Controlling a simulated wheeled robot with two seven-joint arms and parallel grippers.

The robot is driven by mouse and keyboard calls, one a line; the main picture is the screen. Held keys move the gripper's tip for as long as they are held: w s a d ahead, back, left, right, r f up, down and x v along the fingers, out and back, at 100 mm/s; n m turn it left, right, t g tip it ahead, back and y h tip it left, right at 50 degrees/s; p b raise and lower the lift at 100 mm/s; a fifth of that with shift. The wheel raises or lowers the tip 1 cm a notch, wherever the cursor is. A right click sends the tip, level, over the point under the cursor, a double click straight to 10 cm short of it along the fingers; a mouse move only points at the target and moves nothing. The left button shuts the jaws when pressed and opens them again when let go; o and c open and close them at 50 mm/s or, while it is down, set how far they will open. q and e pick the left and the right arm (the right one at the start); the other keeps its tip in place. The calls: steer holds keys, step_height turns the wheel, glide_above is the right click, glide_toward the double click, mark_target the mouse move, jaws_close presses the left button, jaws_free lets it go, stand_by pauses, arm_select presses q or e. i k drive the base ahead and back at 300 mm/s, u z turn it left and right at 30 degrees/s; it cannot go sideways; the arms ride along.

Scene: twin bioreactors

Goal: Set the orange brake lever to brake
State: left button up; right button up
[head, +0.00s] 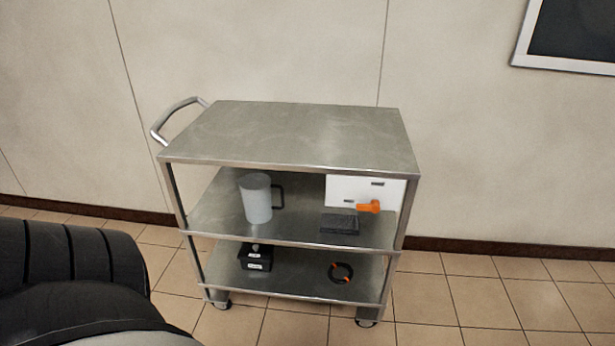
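The orange brake lever (369,206) is on a white panel (350,189) at the right end of the middle shelf of a steel cart (290,135). Its arm points left, roughly level, from a round hub on the right. Small dark labels sit on the panel above the lever and to its left; their text is too small to read. Neither of my grippers is in view.
A grey jug (256,199) and a dark flat block (339,222) are on the middle shelf. A black box (257,257) and a black-orange ring (341,272) are on the bottom shelf. The cart's top is bare. Tiled floor (480,300) is free at right.

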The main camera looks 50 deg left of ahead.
mark_target(374, 206)
steer(key=u, duration=0.5)
steer(key=k, duration=0.75)
steer(key=u, duration=0.85)
steer(key=i, duration=1.45)
steer(key=z, duration=0.05)
